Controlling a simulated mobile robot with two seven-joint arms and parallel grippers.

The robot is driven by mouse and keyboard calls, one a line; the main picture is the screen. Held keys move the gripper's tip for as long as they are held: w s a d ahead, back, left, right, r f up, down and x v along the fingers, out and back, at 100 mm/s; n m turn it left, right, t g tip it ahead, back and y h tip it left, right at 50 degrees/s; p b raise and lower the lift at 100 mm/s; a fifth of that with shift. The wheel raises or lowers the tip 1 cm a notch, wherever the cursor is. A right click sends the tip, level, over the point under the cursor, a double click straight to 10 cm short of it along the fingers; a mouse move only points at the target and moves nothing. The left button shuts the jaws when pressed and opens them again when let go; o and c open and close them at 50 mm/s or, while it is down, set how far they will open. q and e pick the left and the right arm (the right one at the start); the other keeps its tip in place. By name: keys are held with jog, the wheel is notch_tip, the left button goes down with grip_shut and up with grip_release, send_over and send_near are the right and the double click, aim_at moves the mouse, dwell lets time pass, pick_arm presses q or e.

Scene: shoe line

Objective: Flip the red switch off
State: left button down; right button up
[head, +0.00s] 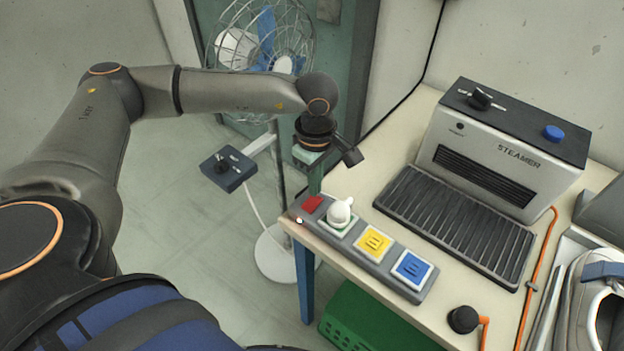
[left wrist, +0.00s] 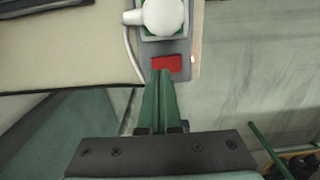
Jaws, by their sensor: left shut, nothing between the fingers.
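In the left wrist view the red switch (left wrist: 167,64) lies just beyond the fingertips. My left gripper (head: 314,190) points down with its green fingers shut and empty, right at the switch's far edge in the head view. In the left wrist view the fingertips (left wrist: 160,76) overlap the switch's lower edge; I cannot tell whether they touch it. A small light (head: 299,220) glows on the strip's side. My right gripper is out of view.
A white plug (head: 340,213) sits in the socket beside the switch, followed by yellow (head: 374,242) and blue (head: 411,270) sockets. A steamer (head: 500,160) stands behind. A fan (head: 262,40) with a control box (head: 228,168) stands left of the table.

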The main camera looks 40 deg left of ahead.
aim_at(315, 199)
pick_arm(q)
jog(key=shift+f+b, duration=1.2)
jog(key=shift+f, duration=0.15)
dwell(0.8)
jog(key=shift+r, duration=0.1)
jog(key=shift+r+p, duration=2.15)
jog(key=shift+r, duration=1.3)
